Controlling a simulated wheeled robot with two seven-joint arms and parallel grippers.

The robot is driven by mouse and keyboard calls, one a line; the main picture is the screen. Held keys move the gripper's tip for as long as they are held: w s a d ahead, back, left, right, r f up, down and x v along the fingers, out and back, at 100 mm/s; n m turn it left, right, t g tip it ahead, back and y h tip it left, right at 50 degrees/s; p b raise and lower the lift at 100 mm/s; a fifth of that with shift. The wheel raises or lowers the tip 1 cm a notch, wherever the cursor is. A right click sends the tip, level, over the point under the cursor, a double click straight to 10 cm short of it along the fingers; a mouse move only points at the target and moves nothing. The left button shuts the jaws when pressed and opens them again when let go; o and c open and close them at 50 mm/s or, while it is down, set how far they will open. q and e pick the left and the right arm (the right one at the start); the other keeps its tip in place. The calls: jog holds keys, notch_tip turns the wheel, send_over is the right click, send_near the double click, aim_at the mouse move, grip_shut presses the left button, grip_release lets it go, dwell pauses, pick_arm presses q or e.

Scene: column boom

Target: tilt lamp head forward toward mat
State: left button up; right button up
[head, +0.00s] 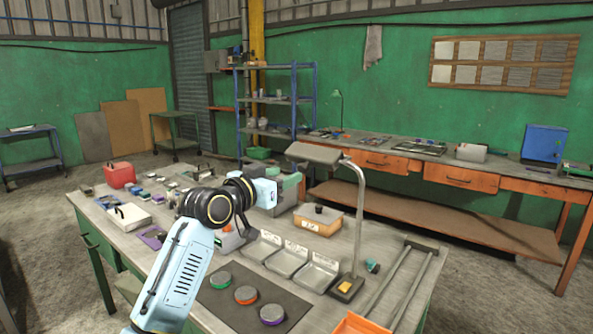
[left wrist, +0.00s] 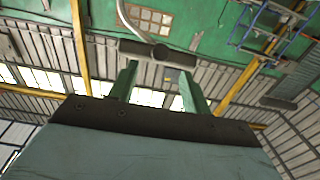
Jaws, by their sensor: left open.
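The desk lamp has a flat grey head (head: 315,153) on a curved post (head: 360,215) rising from a square base (head: 347,289). The head sits roughly level, high over the bench. My left gripper (head: 296,179) is just below the head's left part, green fingers partly hidden. In the left wrist view the open fingers (left wrist: 158,70) point at the dark lamp head (left wrist: 135,47), which spans across their tips with a round knob at its middle. Nothing is between the fingers; contact cannot be told. The dark mat (head: 217,307) lies at the front with green, orange and purple discs. My right gripper is not in view.
Three metal trays (head: 289,259) and an orange-sided box (head: 318,221) stand below the lamp head. Two rails (head: 405,285) and an orange bin (head: 358,324) are at the right. Small parts and a red case (head: 119,175) crowd the bench's left.

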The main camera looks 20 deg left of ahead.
aim_at(301, 168)
pick_arm(q)
jog(key=shift+x, duration=2.8)
jog(key=shift+c, duration=0.3)
jog(key=c, duration=0.9)
notch_tip(301, 168, up, 4)
jog(key=g+y+p, duration=0.1)
jog(key=g+p, duration=0.2)
jog(key=p, duration=0.6)
jog(key=g+y+p, duration=0.1)
jog(key=g+p, duration=0.2)
jog(key=p, duration=0.7)
jog(key=shift+r, duration=0.15)
jog(key=shift+w+d+r+g+y+p, duration=0.15)
jog(key=shift+r+g+y+p, duration=0.25)
jog(key=shift+g+p, duration=0.5)
jog(key=shift+w+r+g+y, duration=0.3)
jog(key=shift+r+g+y, duration=0.15)
jog(key=shift+g, duration=0.55)
